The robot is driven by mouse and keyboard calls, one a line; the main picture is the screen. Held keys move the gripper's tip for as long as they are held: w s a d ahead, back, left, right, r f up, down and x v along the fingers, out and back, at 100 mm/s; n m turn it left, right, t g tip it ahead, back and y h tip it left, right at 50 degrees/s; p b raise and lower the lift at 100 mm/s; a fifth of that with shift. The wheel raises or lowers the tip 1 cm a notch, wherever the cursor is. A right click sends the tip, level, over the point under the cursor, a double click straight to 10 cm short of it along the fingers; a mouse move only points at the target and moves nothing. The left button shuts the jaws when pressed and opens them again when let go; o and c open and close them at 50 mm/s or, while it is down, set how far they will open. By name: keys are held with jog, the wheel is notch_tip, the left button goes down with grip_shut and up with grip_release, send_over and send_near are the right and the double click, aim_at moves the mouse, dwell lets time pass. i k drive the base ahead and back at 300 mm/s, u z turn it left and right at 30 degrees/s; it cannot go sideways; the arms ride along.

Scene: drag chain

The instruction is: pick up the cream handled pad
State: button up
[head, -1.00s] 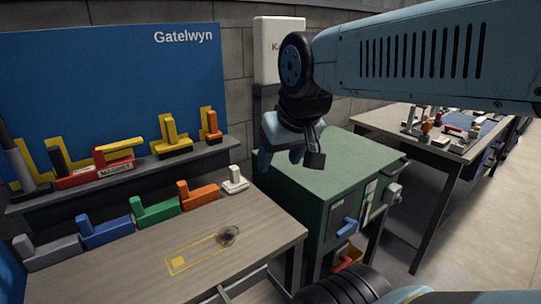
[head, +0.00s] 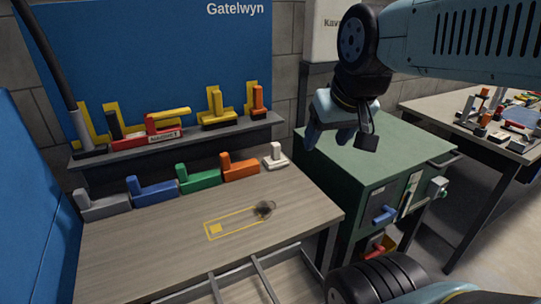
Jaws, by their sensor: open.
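The cream handled pad (head: 276,156) sits at the right end of a row of handled pads along the back of the wooden bench (head: 150,245). It has a flat base and a short upright handle. My gripper (head: 342,142) hangs from my arm at the upper right, over the near left part of the green cabinet. It is open and empty, and appears to the right of the cream pad, apart from it. Nothing hides the pad.
Orange (head: 239,166), green (head: 197,179), blue (head: 151,191) and grey (head: 103,205) pads stand to its left. A shelf (head: 180,140) with tools runs behind. The green cabinet (head: 375,150) stands to the right.

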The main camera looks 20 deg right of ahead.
aim_at(276, 161)
jog(key=k, duration=1.15)
jog(key=z, duration=0.7)
jog(key=i, duration=1.55)
jog(key=u, duration=0.7)
